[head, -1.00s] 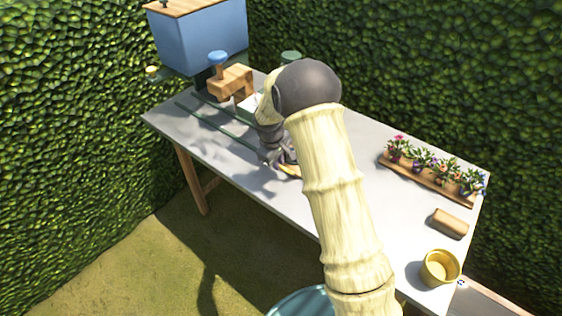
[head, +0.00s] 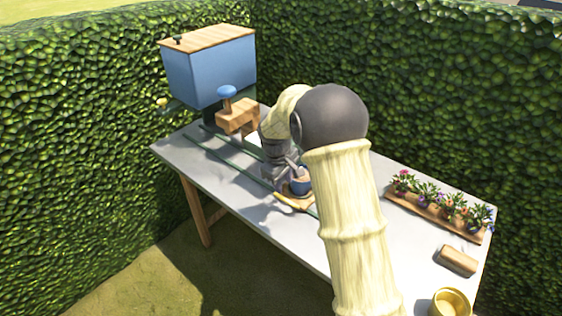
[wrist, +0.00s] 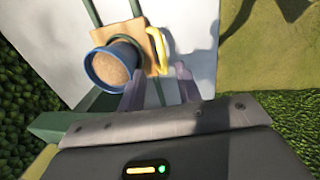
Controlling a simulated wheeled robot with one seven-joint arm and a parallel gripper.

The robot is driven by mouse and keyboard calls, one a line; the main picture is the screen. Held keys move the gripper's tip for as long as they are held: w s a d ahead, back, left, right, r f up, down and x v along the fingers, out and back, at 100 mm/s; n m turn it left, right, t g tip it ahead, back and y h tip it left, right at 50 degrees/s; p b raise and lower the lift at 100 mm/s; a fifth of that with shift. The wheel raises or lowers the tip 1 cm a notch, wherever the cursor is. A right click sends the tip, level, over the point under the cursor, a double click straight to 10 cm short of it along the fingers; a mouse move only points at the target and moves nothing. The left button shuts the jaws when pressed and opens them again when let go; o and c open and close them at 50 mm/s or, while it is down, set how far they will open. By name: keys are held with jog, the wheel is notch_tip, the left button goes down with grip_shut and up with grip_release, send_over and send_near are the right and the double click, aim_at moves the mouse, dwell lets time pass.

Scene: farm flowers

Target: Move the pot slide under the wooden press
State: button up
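The pot slide (head: 297,203) is a small wooden plate on green rails, with a yellow handle. It carries a blue pot (head: 301,187). In the wrist view the pot (wrist: 117,66) holds brown soil and the yellow handle (wrist: 161,52) lies just beyond my fingertips. The wooden press (head: 238,118), a block with a blue knob, stands over the rails' far left end, apart from the pot slide. My gripper (wrist: 159,76) is open, its two fingers apart with nothing between them. In the head view my arm hides part of the gripper.
A blue hopper (head: 210,70) with a wooden lid stands behind the press. A tray of flowers (head: 436,218), a brown block (head: 458,260) and a yellow pot (head: 450,303) are at the table's right. Green rails (head: 228,168) cross the table. Tall hedges border the back and left.

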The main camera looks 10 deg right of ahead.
notch_tip(320, 180, up, 9)
jog(key=s, duration=0.1)
jog(key=shift+a, duration=0.4)
jog(key=shift+s, duration=0.1)
jog(key=shift+c, duration=0.4)
jog(key=s+d+f+m, duration=0.1)
jog(key=s+d+m, duration=0.2)
jog(key=s, duration=0.5)
jog(key=s+d+f+m+y, duration=0.1)
jog(key=s+d+f+m, duration=0.1)
jog(key=s, duration=0.6)
jog(key=s+d+f+m+t, duration=0.1)
jog(key=s+d+f+m, duration=0.1)
jog(key=s, duration=0.6)
jog(key=shift+d+m+y, duration=0.3)
jog(key=shift+d+m, duration=0.5)
jog(key=shift+m, duration=0.2)
